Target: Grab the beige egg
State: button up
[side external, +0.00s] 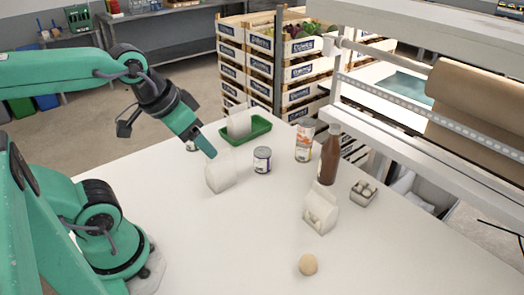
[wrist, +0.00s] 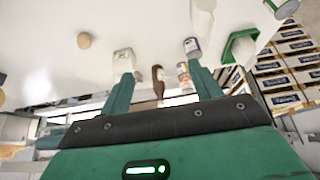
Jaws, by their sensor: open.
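The beige egg (side external: 308,264) lies alone on the white table, near the front edge of the side view. It also shows at the upper left of the wrist view (wrist: 84,41).
A white carton (side external: 321,214) stands behind the egg. A brown bottle (side external: 328,160), a tall can (side external: 304,143), a short can (side external: 262,160) and a green tray (side external: 262,127) stand farther back. A shelf frame (side external: 420,135) overhangs the right. Table around the egg is clear.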

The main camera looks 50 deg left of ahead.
jog(key=shift+w+d, duration=0.1)
jog(key=shift+w, duration=0.05)
jog(key=n+g, duration=0.6)
jog(key=n, duration=0.5)
send_over(310, 256)
jog(key=f, duration=1.6)
jog(key=shift+a+f, duration=0.1)
jog(key=shift+a, duration=0.2)
jog(key=shift+d+f+n, duration=0.15)
jog(key=shift+f+n, duration=0.1)
jog(key=shift+n, duration=0.05)
jog(key=shift+d+f, duration=0.2)
jog(key=shift+f, duration=3.65)
jog(key=c, duration=0.8)
